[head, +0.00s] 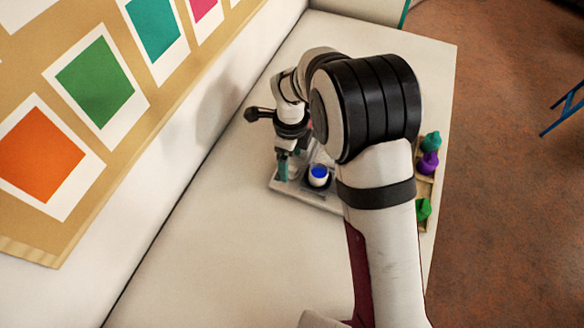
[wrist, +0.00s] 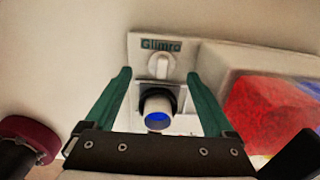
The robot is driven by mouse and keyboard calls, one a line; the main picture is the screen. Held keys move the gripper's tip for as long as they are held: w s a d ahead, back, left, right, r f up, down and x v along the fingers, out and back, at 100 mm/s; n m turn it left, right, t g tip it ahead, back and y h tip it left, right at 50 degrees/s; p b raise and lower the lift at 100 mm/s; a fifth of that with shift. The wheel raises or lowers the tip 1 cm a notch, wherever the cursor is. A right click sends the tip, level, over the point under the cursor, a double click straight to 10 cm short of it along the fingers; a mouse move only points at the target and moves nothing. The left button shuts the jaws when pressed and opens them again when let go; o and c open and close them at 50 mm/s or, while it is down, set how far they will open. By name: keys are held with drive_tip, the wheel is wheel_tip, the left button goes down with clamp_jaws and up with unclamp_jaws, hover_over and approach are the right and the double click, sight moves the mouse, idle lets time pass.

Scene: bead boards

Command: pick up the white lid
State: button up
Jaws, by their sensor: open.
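In the wrist view a white lid-like piece (wrist: 160,66) with a raised grip sits on a pale board (wrist: 137,42) marked "Glimro". My gripper (wrist: 159,75) is open, its two green fingers on either side of this piece in the picture, with nothing between them held. I cannot tell how far above it the fingertips are. A white cup with a blue inside (wrist: 157,110) stands in a black ring, nearer my gripper's base. In the head view my gripper (head: 283,172) points down over the board's left part (head: 281,187), and hides the white piece; the blue-topped cup (head: 319,176) is to its right.
Teal (head: 432,141), purple (head: 429,163) and green (head: 423,209) pieces stand in a wooden tray at the table's right edge. A red and blue item (wrist: 265,108) lies right of the board in the wrist view. A wall borders the table's left; the near table is clear.

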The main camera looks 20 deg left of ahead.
sight(292, 168)
wheel_tip(292, 168, down, 3)
drive_tip(key=shift+w+f, duration=0.15)
clamp_jaws()
wheel_tip(292, 168, up, 9)
drive_tip(key=shift+d, duration=0.15)
drive_tip(key=d+r, duration=0.4)
drive_tip(key=d, duration=0.3)
drive_tip(key=shift+a+f, duration=0.2)
drive_tip(key=shift+f, duration=3.05)
